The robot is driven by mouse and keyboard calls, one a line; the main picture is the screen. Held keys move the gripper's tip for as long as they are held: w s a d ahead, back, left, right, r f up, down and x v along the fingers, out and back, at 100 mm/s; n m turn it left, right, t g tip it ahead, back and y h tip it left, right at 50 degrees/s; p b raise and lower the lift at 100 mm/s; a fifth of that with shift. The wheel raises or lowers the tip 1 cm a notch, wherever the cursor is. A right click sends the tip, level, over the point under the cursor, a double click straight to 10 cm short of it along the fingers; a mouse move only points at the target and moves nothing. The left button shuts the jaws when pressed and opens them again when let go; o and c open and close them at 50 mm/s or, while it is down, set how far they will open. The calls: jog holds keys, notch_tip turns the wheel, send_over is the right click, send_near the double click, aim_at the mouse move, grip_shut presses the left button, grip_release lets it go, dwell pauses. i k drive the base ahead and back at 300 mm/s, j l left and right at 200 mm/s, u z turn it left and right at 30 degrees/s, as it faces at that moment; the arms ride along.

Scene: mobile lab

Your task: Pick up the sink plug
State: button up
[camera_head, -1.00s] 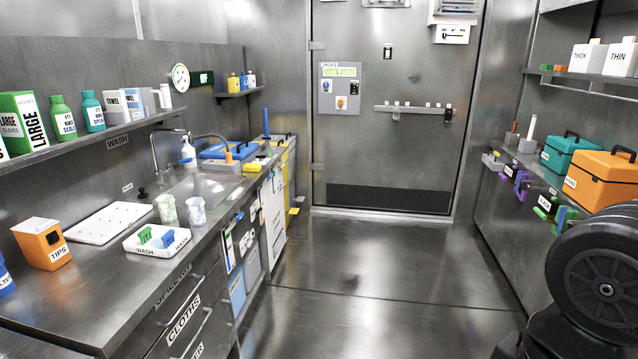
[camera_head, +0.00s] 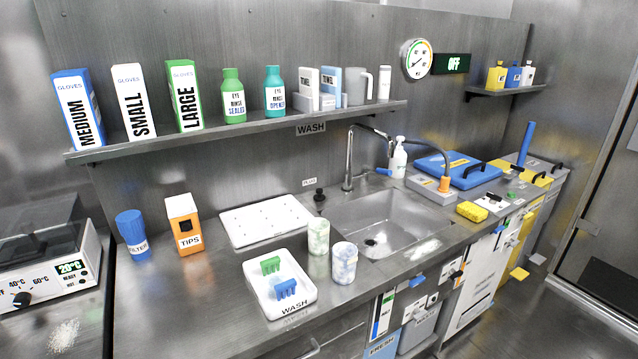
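The sink plug (camera_head: 319,195) is a small black stopper with a knob on top. It stands on the steel counter at the back left corner of the sink (camera_head: 385,222), just below a small wall label that appears to read PLUG (camera_head: 309,182). The basin looks empty, with a dark drain (camera_head: 371,241) in its floor. The tap (camera_head: 349,160) rises to the right of the plug. My gripper is not in view.
A white perforated board (camera_head: 266,220) lies left of the plug. Two speckled cups (camera_head: 344,262) and a white WASH tray (camera_head: 281,308) stand in front. A shelf (camera_head: 250,130) with boxes and bottles overhangs the counter. Floor (camera_head: 500,325) shows at lower right.

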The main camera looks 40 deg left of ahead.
aim_at(319, 197)
jog(key=i+u, duration=0.15)
jog(key=i, duration=0.35)
jog(key=i+l+u, duration=0.15)
jog(key=i, duration=0.3)
jog(key=i+l+u, duration=0.15)
jog(key=i, duration=0.3)
jog(key=i+u, duration=0.2)
jog(key=u, duration=0.25)
jog(key=i+l+u, duration=0.2)
jog(key=u, duration=0.25)
jog(key=i+l+u, duration=0.2)
jog(key=u, duration=0.25)
jog(key=i+l+u, duration=0.1)
jog(key=l+u, duration=0.15)
jog(key=u, duration=0.2)
jog(key=i+l+u, duration=0.15)
jog(key=u, duration=0.2)
jog(key=i+l+u, duration=0.1)
jog(key=u, duration=0.2)
jog(key=i+l+u, duration=0.1)
jog(key=l+u, duration=0.25)
